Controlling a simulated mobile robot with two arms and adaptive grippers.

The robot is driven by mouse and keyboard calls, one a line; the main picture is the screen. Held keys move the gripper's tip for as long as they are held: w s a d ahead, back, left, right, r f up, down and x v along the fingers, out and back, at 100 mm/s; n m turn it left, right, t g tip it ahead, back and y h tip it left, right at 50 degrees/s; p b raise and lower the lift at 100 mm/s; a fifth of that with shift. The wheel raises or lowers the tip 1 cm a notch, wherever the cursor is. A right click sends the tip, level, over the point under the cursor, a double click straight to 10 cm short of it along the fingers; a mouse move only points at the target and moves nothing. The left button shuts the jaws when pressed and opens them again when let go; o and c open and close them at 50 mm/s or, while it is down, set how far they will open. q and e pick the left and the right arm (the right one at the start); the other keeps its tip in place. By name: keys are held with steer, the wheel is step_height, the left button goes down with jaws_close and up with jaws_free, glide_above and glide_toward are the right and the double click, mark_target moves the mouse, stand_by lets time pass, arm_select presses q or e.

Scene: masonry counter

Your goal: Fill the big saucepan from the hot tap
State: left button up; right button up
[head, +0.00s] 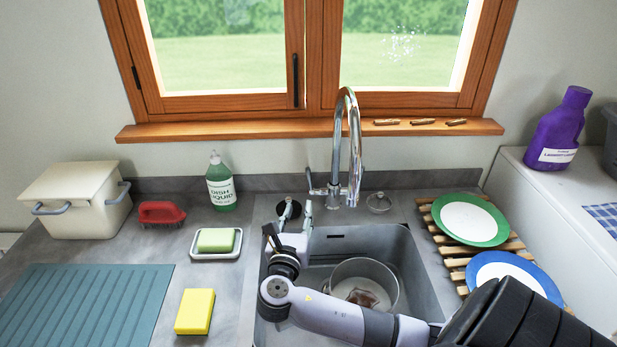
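The saucepan (338,270) is a round metal pan standing in the sink (425,270). A brown patch shows on its pale inside; I cannot tell whether it holds water. My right forearm covers its near side, and no handle is clear. The chrome tap (338,150) has a tall curved spout and a small lever (311,182) on its left. I see no water stream. My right gripper (288,220) is over the sink's back left corner, just below the lever, its fingers apart and nothing visible between them. My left gripper is out of view.
Left are dish liquid (221,183), soap (216,240), a yellow sponge (195,311) and a red brush (161,213). Plates (468,219) rest on a wooden rack at right.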

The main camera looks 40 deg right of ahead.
mark_target(308, 176)
steer(key=p+x, duration=0.2)
steer(key=x, duration=1.4)
steer(key=shift+d, duration=0.15)
steer(key=shift+c, duration=0.2)
jaws_close()
